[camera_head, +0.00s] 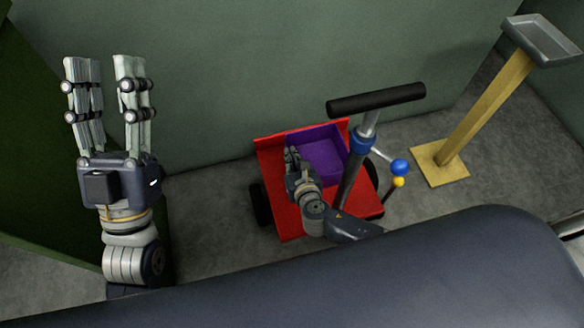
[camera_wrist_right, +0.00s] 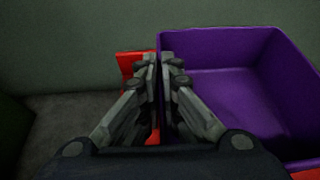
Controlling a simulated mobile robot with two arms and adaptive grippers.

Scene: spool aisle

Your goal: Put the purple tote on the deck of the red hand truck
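The purple tote (camera_head: 322,156) is open-topped and empty. It is over the deck of the red hand truck (camera_head: 290,222), near the back plate; I cannot tell whether its base touches the deck. My right gripper (camera_head: 292,155) is at the tote's left wall. In the right wrist view its fingers (camera_wrist_right: 160,62) are close together with the wall of the tote (camera_wrist_right: 235,95) between them. The fingers hide part of that wall. My left gripper (camera_head: 108,62) is raised at the left, empty, its fingers apart.
The truck's black handle (camera_head: 376,99) and post rise in front of the tote's right side. A lever with a blue ball (camera_head: 400,167) sticks out beside it. A yellow stand with a grey tray (camera_head: 543,40) is at the right. A green wall (camera_head: 230,70) is close behind.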

